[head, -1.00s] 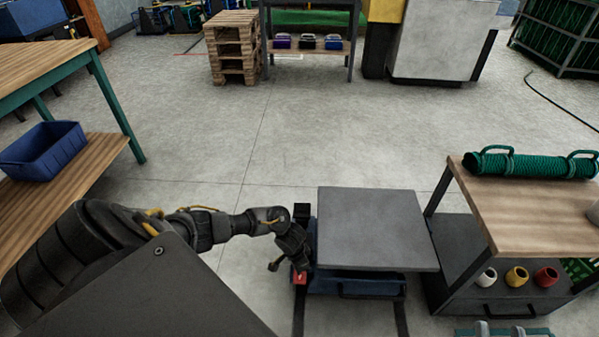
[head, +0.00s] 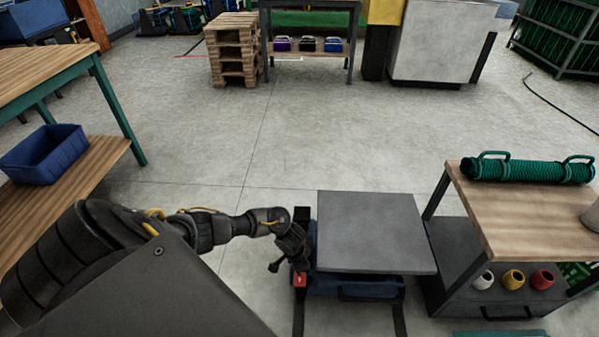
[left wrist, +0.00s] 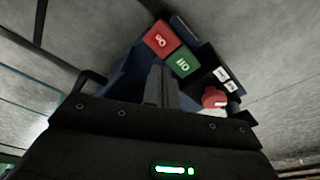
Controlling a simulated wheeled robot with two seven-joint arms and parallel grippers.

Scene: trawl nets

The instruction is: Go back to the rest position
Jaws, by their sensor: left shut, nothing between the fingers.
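My left gripper (head: 287,265) is at the left end of the dark blue machine (head: 355,289) with a grey top plate (head: 375,232). In the left wrist view my left gripper (left wrist: 163,72) is shut and empty, its fingers pointing at a control panel. The panel has a red button (left wrist: 161,39), a green button (left wrist: 184,63) and a red knob (left wrist: 214,98). The fingers hide part of the panel's edge, and I cannot tell whether they touch it. My right gripper is not in view.
A wooden-topped bench (head: 520,212) with a green net roll (head: 527,170) stands at right. White, yellow and red pots (head: 513,279) are below. A table with a blue bin (head: 44,153) is at left. The floor (head: 300,130) ahead is clear.

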